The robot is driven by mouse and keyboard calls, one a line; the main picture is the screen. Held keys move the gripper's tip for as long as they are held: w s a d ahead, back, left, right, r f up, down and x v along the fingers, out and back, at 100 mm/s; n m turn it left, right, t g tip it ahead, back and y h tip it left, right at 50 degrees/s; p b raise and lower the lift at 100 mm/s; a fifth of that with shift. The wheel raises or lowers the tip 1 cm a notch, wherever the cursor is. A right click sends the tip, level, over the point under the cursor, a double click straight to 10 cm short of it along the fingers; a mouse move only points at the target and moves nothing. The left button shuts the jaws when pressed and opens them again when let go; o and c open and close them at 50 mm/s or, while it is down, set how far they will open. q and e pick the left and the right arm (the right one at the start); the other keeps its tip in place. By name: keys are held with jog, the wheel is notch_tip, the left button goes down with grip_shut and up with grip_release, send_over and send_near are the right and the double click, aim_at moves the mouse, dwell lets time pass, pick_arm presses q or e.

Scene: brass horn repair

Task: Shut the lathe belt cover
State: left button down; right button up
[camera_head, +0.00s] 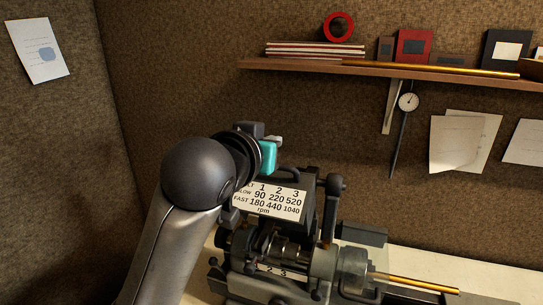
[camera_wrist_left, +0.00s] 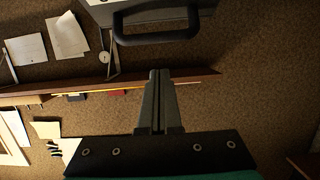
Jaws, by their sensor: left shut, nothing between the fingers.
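The lathe belt cover (camera_head: 282,184) is a dark box with a white speed chart (camera_head: 270,201) on its face. It stands above the lathe's headstock, with dark pulley-like parts showing below it. In the left wrist view, a dark handle (camera_wrist_left: 156,37) on a pale panel shows at the top. My left gripper (camera_wrist_left: 160,74) is shut and empty, its fingertips below that handle in the picture, apparently apart from it. In the head view my left gripper (camera_head: 264,145) is beside the cover's upper left edge, its fingers mostly hidden by my wrist. My right gripper is not in view.
The lathe (camera_head: 320,264) sits on a pale bench (camera_head: 482,279), a brass rod (camera_head: 418,283) extending right. A wall shelf (camera_head: 400,71) holds books, boxes and a long brass piece. A dial gauge (camera_head: 408,102) and papers hang below it.

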aim_at(271, 188)
pick_arm(q)
jog(key=x, duration=0.3)
jog(key=shift+w+d+f+p, duration=0.1)
jog(key=shift+w+f+p, duration=0.05)
jog(key=shift+w+p, duration=0.15)
jog(key=s+f, duration=0.1)
jog(key=s+a+f, duration=0.1)
jog(key=s, duration=0.1)
jog(key=shift+p, duration=0.3)
jog(key=shift+f, duration=0.15)
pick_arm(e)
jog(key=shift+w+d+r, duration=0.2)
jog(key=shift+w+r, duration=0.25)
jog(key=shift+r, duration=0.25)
pick_arm(q)
jog(key=shift+f, duration=0.1)
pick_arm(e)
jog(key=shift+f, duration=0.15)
